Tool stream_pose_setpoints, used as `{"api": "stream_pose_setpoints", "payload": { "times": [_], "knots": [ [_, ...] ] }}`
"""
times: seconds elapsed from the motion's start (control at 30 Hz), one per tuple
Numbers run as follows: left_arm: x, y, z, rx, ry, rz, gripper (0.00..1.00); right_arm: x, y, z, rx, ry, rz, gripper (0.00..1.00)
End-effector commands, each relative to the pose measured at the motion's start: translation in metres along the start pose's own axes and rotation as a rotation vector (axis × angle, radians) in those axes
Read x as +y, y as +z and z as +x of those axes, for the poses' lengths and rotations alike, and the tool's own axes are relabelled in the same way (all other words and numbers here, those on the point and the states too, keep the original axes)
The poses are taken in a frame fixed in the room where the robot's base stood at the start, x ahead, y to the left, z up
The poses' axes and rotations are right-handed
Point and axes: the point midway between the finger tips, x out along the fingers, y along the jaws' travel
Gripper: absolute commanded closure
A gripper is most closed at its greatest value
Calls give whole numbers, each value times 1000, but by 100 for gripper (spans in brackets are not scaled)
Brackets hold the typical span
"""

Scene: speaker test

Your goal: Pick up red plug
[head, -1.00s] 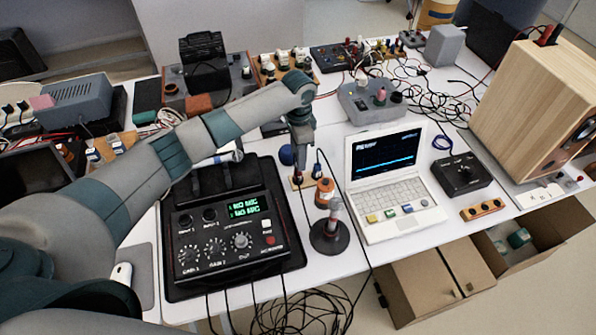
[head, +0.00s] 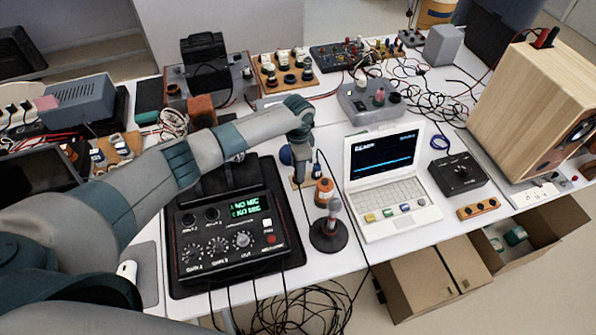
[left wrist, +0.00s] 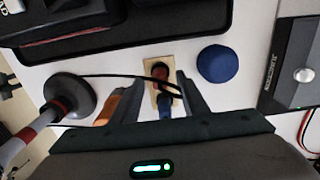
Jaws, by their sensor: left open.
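A red plug (left wrist: 160,71) stands in a small pale wooden base (left wrist: 151,98), beside a blue plug (left wrist: 165,101), in the left wrist view. My left gripper (left wrist: 159,82) is open, with one finger on each side of the base and plugs. I cannot tell whether the fingers touch anything. In the head view the left gripper (head: 300,180) points down over the base, and the red plug is hidden behind it. The blue plug (head: 317,169) shows just to its right. My right gripper is not in view.
A blue ball (head: 286,155), an orange spool (head: 324,191) and a microphone on a round stand (head: 330,228) are close to the gripper. A black control box (head: 225,232) is to the left, a white laptop (head: 390,185) to the right. A thin dark cable runs by the plugs.

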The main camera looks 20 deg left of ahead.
Motion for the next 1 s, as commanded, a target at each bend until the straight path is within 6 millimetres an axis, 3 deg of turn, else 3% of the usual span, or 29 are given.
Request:
{"api": "stream_pose_setpoints", "payload": {
  "times": [0.2, 0.67, 0.83, 1.0],
  "knots": [
    [0, 0, 15, -1, 0, -1, 60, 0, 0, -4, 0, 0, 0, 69],
    [0, 0, 16, 0, 0, 0, 60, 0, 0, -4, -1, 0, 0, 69],
    [0, 0, 16, 0, 0, 0, 98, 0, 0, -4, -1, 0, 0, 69],
    [0, 0, 16, 0, 0, 0, 100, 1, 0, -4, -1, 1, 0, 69]
  ]
}}
